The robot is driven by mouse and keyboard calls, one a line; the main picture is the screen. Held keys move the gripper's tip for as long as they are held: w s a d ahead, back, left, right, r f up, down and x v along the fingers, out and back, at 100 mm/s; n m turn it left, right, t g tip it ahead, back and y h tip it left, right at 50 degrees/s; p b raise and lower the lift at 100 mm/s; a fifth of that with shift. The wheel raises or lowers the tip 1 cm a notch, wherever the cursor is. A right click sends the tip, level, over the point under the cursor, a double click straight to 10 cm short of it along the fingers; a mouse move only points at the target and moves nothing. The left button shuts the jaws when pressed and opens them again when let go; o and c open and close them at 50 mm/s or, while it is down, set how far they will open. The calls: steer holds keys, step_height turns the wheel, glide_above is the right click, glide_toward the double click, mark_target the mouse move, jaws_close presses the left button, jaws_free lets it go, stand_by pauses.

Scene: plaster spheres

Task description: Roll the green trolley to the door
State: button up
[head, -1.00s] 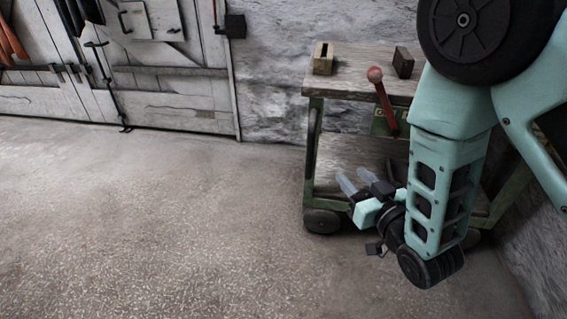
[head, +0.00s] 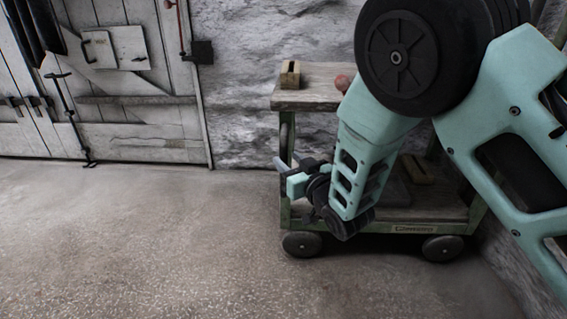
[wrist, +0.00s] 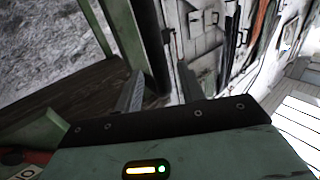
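The green trolley (head: 284,215) stands against the stone wall, with a worn wooden top, a lower shelf and dark wheels. My arm hides much of its middle and right side. The grey plank door (head: 130,110) is at the left, apart from the trolley, and looks shut. My gripper (head: 295,163) is at the trolley's left front upright, above the lower shelf.
A slotted wooden block (head: 290,76) and a red knob (head: 343,82) show at the trolley's top. A block (head: 417,170) lies on the lower shelf. The speckled floor (head: 130,240) is clear between trolley and door. Stone wall closes in behind and right.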

mark_target(286, 158)
steer(key=shift+b+x, duration=0.4)
steer(key=shift+x, duration=1.25)
jaws_close()
